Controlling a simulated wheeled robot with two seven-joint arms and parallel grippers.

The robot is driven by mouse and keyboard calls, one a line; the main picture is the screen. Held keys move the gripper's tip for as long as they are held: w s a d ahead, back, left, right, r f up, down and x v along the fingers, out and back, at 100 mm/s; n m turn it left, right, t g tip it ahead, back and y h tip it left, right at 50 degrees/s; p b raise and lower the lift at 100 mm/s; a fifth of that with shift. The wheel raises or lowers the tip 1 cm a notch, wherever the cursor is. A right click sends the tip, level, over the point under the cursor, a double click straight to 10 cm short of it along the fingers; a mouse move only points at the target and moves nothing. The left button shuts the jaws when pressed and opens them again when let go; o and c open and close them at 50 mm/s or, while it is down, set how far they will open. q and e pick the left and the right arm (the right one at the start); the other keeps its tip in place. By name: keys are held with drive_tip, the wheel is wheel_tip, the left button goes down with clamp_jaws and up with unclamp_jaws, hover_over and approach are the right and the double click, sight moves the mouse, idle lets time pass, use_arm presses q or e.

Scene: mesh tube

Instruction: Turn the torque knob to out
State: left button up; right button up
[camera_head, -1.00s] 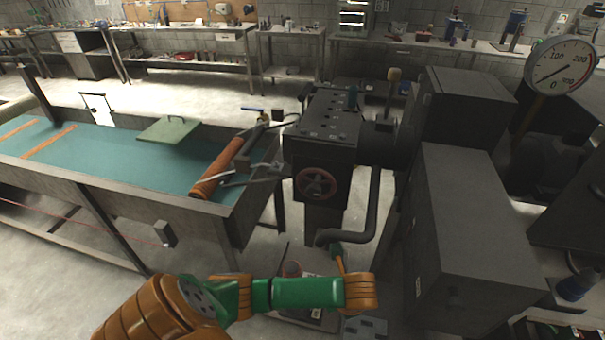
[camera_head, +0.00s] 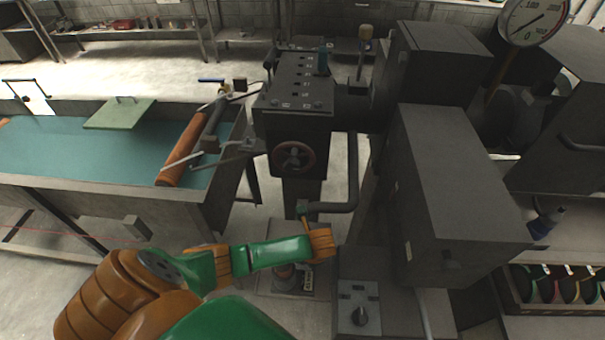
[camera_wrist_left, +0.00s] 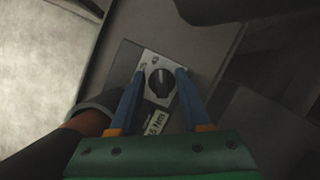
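In the left wrist view, a round black knob (camera_wrist_left: 159,83) sits on a light grey plate, with a white label (camera_wrist_left: 157,122) reading "5 Nm" just below it. My left gripper (camera_wrist_left: 161,70) has two blue fingers spread apart, one on each side of the knob in the picture. Gaps show between fingers and knob, and nothing is held. Their height above the plate cannot be told. The left fingers cannot be made out there; my right gripper is out of view.
The dark machine (camera_head: 296,106) carries a red-rimmed handwheel (camera_head: 293,159). A bent pipe (camera_head: 353,180) and large dark cabinet (camera_head: 460,190) stand right of my arm. A teal-topped table (camera_head: 75,150) is at left. A pressure gauge (camera_head: 533,22) is at upper right.

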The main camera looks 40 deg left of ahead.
use_arm(q)
drive_tip(key=shift+d+r, duration=0.1)
drive_tip(key=shift+d, duration=0.05)
clamp_jaws()
drive_tip(key=shift+n, duration=0.3)
drive_tip(key=n+g, duration=0.1)
drive_tip(key=n, duration=0.1)
drive_tip(key=n+g, duration=0.1)
drive_tip(key=n, duration=0.2)
drive_tip(key=shift+n+y, duration=0.3)
drive_tip(key=shift+y, duration=0.1)
drive_tip(key=n+g, duration=0.1)
drive_tip(key=n, duration=0.1)
drive_tip(key=n+g, duration=0.1)
drive_tip(key=n, duration=0.2)
drive_tip(key=shift+n+h, duration=0.3)
drive_tip(key=shift+g, duration=0.3)
drive_tip(key=shift+o, duration=0.9)
unclamp_jaws()
drive_tip(key=v, duration=0.7)
